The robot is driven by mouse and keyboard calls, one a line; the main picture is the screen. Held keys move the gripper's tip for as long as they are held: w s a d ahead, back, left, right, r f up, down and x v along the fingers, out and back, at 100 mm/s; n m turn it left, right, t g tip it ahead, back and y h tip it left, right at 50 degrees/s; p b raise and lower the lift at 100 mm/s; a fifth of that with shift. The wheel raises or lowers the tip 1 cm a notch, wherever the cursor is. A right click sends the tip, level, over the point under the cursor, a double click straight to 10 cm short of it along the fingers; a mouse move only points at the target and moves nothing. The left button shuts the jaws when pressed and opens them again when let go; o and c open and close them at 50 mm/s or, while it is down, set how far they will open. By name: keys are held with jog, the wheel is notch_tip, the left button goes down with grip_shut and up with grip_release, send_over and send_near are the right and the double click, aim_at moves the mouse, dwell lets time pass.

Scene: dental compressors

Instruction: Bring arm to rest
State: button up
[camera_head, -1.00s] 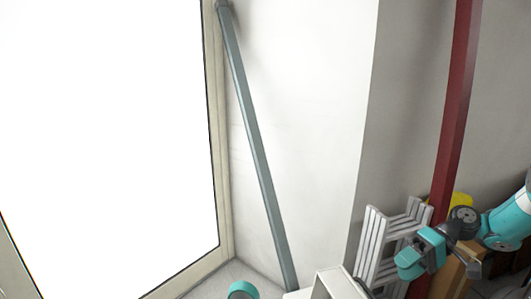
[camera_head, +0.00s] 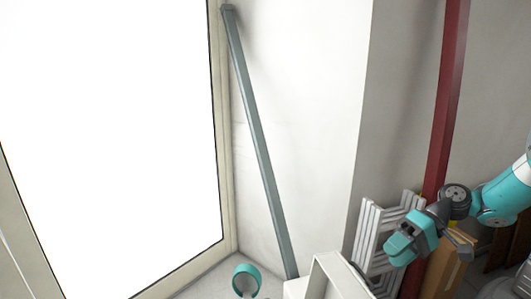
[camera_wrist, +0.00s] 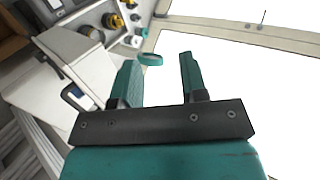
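My gripper (camera_head: 462,243) is at the right of the head view, on my teal and grey arm, in front of the white ladder-like frame and a cardboard box. In the wrist view its two fingers (camera_wrist: 160,78) stand apart with a clear gap. Nothing is held between them. A teal ring-shaped thing (camera_wrist: 151,59) shows beyond the fingertips, apart from them. A similar teal ring (camera_head: 246,280) shows at the bottom of the head view.
A white slatted frame (camera_head: 368,232) and a brown cardboard box (camera_head: 442,272) stand close to my gripper. A dark red post (camera_head: 447,100) rises behind. A grey-green pole (camera_head: 258,150) leans on the white wall. A white box (camera_head: 333,275) is at the bottom centre. A bright window fills the left.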

jog(key=s+a+r+n+h, duration=0.2)
jog(key=s+a+r+h, duration=0.2)
jog(key=s+a+r, duration=0.6)
jog(key=s+a+r+t+h, duration=0.1)
jog(key=s+a+r, duration=0.1)
jog(key=s, duration=0.5)
jog(key=s+a+r+n+t+h+p, duration=0.1)
jog(key=s+r+t, duration=0.1)
jog(key=s, duration=0.5)
jog(key=shift+a+r+t+h, duration=0.3)
jog(key=shift+a+r+h, duration=0.1)
jog(key=shift+r, duration=0.2)
jog(key=shift+d, duration=0.15)
